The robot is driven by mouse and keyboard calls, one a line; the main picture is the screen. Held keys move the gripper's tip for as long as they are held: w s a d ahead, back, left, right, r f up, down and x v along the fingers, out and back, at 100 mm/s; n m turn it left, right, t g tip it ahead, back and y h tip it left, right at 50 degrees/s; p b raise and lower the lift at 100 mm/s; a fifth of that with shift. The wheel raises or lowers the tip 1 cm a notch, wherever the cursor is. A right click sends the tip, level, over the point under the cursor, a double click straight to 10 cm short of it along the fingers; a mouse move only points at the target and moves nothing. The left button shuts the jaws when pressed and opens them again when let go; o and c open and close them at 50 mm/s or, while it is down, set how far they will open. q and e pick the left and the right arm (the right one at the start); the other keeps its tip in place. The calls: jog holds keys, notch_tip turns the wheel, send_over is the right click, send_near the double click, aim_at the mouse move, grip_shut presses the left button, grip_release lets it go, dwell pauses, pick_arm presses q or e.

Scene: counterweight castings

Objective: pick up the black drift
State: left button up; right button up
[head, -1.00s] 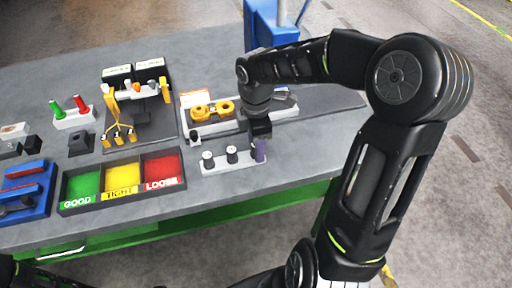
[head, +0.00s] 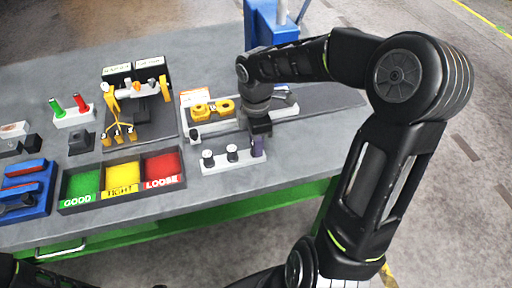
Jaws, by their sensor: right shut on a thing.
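A white rack (head: 233,163) stands near the table's front edge, right of the sorting tray. Two black-topped pegs (head: 208,156) and (head: 232,151) stand upright in it. A dark purple peg (head: 258,148) is at the rack's right end. My right gripper (head: 260,136) points down over that end and is shut on the purple peg; its fingertips are small and dark here. I cannot tell whether the peg is clear of the rack, or which peg is the black drift. My left gripper is not in view; only part of my left arm shows at the bottom left.
A tray with green, yellow and red compartments (head: 121,196) lies left of the rack. A yellow fixture (head: 124,112), a green-and-red handled stand (head: 72,117) and a blue tray (head: 27,190) are farther left.

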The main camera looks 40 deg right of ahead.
grip_shut()
notch_tip(320, 180, up, 10)
jog(key=shift+r+b, duration=0.1)
jog(key=shift+b, duration=0.4)
dwell(0.6)
